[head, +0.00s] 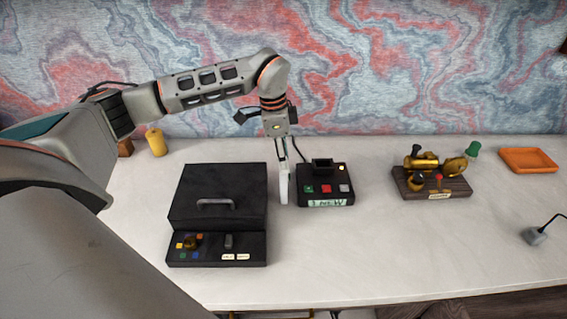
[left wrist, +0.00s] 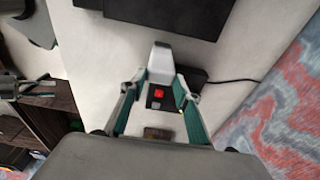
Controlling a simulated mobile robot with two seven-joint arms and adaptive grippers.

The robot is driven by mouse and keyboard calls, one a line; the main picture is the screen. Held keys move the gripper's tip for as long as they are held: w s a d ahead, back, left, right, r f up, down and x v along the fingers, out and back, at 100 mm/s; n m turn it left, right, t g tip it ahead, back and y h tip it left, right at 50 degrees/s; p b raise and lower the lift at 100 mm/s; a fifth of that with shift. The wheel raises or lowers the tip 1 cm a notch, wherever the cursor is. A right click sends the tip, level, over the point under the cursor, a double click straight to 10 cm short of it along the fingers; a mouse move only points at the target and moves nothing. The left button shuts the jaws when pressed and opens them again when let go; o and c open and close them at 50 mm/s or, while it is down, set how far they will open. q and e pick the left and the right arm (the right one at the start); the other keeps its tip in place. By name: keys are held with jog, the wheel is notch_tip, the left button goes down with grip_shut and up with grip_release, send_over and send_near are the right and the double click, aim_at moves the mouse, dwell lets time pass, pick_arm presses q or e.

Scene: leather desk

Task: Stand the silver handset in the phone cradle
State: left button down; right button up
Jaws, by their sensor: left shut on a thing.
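The silver handset (head: 284,187) hangs roughly upright in my left gripper (head: 282,160), just left of the phone cradle. In the left wrist view the pale handset (left wrist: 161,62) sits between the two fingertips of my left gripper (left wrist: 158,84), which is shut on it. The phone cradle (head: 325,199) is a black box with green, red and grey buttons, a raised dark holder at its back and a label in front. In the left wrist view the cradle (left wrist: 190,77) is partly hidden behind the handset and fingers.
A large black box (head: 217,190) with a handle and controls stands left of the handset. A wooden board (head: 437,188) with brass parts, a green piece (head: 472,149) and an orange tray (head: 528,160) stand right. A yellow cylinder (head: 156,142) stands back left. The front right desk is mostly clear.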

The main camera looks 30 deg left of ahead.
aim_at(284, 183)
pick_arm(q)
jog(key=shift+f, duration=1.15)
jog(key=shift+f, duration=0.1)
jog(key=c, duration=1.5)
grip_release()
